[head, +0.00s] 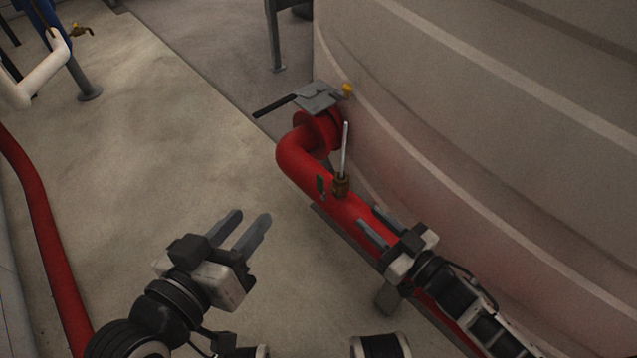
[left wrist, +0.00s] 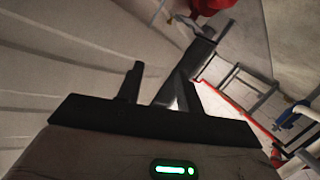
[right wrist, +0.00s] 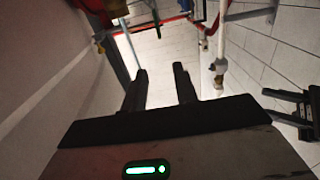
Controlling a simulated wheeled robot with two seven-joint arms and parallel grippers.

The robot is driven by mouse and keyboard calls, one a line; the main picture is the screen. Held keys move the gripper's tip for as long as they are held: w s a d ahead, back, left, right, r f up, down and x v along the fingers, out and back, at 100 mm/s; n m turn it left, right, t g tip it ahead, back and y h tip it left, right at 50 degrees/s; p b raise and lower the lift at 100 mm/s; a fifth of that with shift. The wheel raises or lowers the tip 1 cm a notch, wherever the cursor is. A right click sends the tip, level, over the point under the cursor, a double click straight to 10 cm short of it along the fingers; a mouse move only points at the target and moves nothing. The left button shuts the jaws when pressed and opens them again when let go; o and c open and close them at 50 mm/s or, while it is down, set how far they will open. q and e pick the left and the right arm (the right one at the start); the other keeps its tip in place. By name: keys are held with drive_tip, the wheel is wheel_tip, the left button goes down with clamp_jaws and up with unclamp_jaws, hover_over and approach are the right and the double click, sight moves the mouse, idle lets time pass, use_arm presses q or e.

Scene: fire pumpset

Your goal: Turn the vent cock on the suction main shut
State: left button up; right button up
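The red suction main (head: 296,160) comes out of the tank, bends, and runs toward the lower right in the head view. A brass vent cock (head: 341,186) stands on it, with a long pale lever (head: 345,150) pointing up. My right gripper (head: 367,215) is open and empty over the main, just below and right of the cock, apart from it. My left gripper (head: 253,215) is open and empty over the floor, left of the main. The wrist views show nothing between the left fingers (left wrist: 160,68) or the right fingers (right wrist: 160,68). The cock is not clearly visible in either wrist view.
The large pale tank (head: 470,130) closes off the right side. A grey plate (head: 318,97) with a black bar sits above the main's flange. A red pipe (head: 45,240) runs along the left; the floor between is clear.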

sight(323, 179)
drive_tip(key=b+x, duration=0.1)
drive_tip(key=x, duration=0.3)
drive_tip(key=b+x, duration=0.2)
drive_tip(key=x, duration=0.3)
drive_tip(key=b+x, duration=0.1)
drive_tip(key=x, duration=0.3)
drive_tip(key=shift+w+a+f, duration=0.25)
drive_tip(key=shift+f, duration=0.1)
drive_tip(key=shift+w+a+b, duration=0.3)
drive_tip(key=shift+w+b, duration=0.1)
use_arm(q)
drive_tip(key=shift+w+d+r+t+h, duration=0.2)
drive_tip(key=shift+w+r+t+h, duration=0.15)
drive_tip(key=shift+r+t+h, duration=0.25)
drive_tip(key=shift+w+d+r+t+h, duration=0.2)
drive_tip(key=shift+w+r+t+h, duration=0.1)
drive_tip(key=shift+r+t+h, duration=0.3)
use_arm(e)
drive_tip(key=shift+w+a+r, duration=0.1)
drive_tip(key=shift+w+a, duration=0.35)
drive_tip(key=shift+w, duration=0.1)
use_arm(q)
drive_tip(key=shift+r, duration=0.1)
use_arm(e)
clamp_jaws()
